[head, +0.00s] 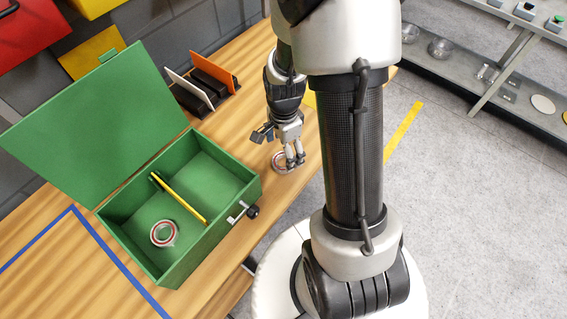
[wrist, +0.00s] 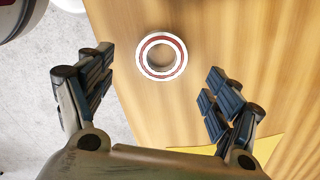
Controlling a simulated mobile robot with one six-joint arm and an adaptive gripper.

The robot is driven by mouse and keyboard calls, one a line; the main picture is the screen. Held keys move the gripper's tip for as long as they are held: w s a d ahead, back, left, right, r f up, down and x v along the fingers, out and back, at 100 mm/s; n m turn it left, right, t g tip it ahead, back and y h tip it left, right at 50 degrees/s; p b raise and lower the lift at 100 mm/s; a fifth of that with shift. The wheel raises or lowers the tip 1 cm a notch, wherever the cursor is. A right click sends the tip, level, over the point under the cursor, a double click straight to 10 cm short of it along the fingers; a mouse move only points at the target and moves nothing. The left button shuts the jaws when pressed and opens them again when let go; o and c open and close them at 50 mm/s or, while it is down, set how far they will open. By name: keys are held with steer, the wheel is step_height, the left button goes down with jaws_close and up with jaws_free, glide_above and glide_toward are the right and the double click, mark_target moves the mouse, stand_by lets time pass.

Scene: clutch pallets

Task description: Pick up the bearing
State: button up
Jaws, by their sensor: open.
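A bearing (head: 276,160), a ring with a silvery rim and a red band, lies flat on the wooden table beside the green box. It also shows in the wrist view (wrist: 141,57), whole and unobstructed. My gripper (head: 293,161) points down close to it, its fingers partly covering its right side in the head view. In the wrist view my gripper (wrist: 158,80) is open and empty, with one finger to the left and one to the right, and the bearing lies ahead of the gap. A second, similar bearing (head: 154,233) lies inside the green box.
The green box (head: 219,217) stands open on the wooden table (head: 233,60), with a yellow divider (head: 182,201) inside. A rack with panels (head: 207,88) stands behind it. A yellow patch (wrist: 266,148) lies near the right finger. The table's edge and grey floor are close by.

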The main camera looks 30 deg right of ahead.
mark_target(284, 164)
steer(key=shift+w+f+b, duration=0.15)
steer(key=shift+f+b, duration=1)
steer(key=shift+f, duration=1.6)
steer(key=shift+r, duration=0.1)
steer(key=shift+c, duration=0.3)
steer(key=c, duration=1.3)
